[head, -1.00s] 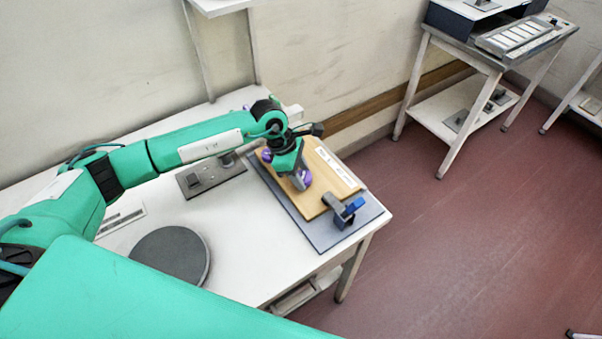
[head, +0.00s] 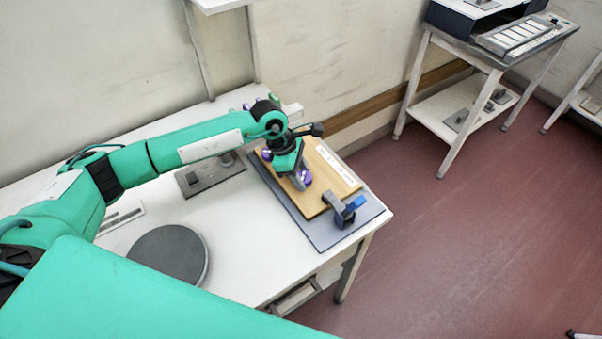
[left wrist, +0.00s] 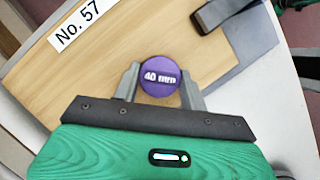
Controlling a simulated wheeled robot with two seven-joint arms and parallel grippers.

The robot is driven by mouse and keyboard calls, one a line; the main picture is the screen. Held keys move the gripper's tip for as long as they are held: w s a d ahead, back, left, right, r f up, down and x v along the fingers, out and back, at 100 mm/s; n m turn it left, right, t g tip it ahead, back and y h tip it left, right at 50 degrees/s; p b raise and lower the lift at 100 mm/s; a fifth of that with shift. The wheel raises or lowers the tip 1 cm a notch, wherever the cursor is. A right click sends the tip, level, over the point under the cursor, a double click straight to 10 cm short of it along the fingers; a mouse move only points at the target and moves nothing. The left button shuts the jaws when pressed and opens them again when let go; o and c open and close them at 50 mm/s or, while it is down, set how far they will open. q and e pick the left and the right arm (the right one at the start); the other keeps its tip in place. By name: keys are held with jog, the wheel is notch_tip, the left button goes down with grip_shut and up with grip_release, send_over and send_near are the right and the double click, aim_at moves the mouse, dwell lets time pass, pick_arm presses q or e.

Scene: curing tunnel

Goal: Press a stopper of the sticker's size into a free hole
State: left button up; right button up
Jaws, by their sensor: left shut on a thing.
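My left gripper (head: 301,183) is over the wooden board (head: 322,163), pointing down. In the left wrist view its fingers (left wrist: 161,92) are shut on a purple round stopper (left wrist: 160,76) marked "40 mm". Whether the stopper stands above the board or sits in a hole cannot be told. Another purple piece (head: 267,154) shows at the board's far left end. A white strip with small print (head: 338,166) runs along the board's back edge; the left wrist view shows "No. 57" on a white label (left wrist: 82,26). No free hole is clearly visible. My right gripper is out of view.
The board lies on a dark grey mat (head: 322,237), with a blue-handled clamp (head: 344,209) at its front right corner. A round dark disc (head: 169,255) and a grey plate with fittings (head: 205,178) are on the white table. Small green and purple pieces (head: 273,97) show behind my wrist.

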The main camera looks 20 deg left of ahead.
pick_arm(q)
jog(key=o, duration=1.1)
jog(key=shift+c, duration=0.2)
jog(key=o, duration=0.4)
jog(key=shift+r, duration=0.1)
jog(key=shift+r+p, duration=1.3)
jog(key=shift+r, duration=2.1)
